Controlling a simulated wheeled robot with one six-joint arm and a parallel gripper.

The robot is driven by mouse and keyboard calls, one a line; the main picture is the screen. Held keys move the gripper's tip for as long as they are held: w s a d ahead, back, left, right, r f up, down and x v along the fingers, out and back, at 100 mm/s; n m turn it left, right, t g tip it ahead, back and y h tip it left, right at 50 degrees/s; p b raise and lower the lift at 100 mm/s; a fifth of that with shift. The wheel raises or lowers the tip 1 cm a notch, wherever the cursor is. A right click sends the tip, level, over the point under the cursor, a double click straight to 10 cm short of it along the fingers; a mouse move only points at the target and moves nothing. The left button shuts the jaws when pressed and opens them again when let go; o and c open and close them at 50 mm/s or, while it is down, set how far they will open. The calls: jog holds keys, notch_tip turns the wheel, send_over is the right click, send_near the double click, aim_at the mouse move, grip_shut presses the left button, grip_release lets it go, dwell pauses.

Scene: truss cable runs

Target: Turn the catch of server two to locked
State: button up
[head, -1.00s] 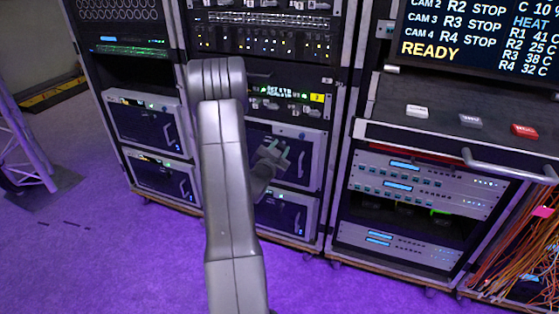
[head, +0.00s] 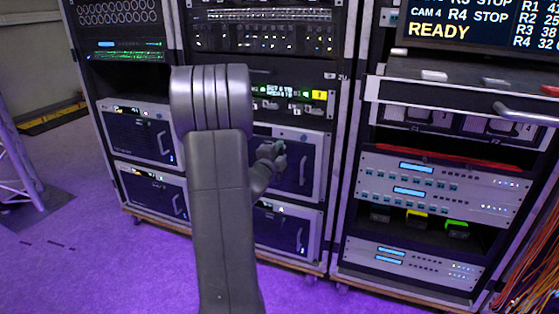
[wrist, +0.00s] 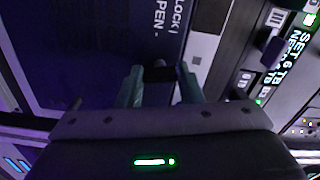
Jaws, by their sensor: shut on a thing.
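My gripper (head: 272,152) is at the front of the upper server (head: 312,165) in the middle rack, near its top edge. In the wrist view my gripper (wrist: 160,77) has its two greenish fingers closed on a small dark catch (wrist: 160,73). The words LOCK and OPEN are printed on the dark server front beside the catch. Which way the catch points is hard to tell, as the fingers cover part of it. In the head view my arm and gripper hide the catch and the left part of this server.
Another server (head: 285,230) sits below, with a handle. The left rack holds two similar servers (head: 140,135). The right rack has a protruding drawer or shelf (head: 455,95) and a READY screen (head: 480,25). Orange cables (head: 530,265) hang far right. Purple floor at the lower left is clear.

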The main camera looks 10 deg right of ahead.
jog(key=shift+m, duration=1.2)
jog(key=o, duration=1)
jog(key=p+v, duration=0.2)
jog(key=v, duration=1.1)
jog(key=shift+s+a, duration=0.25)
jog(key=shift+s, duration=0.1)
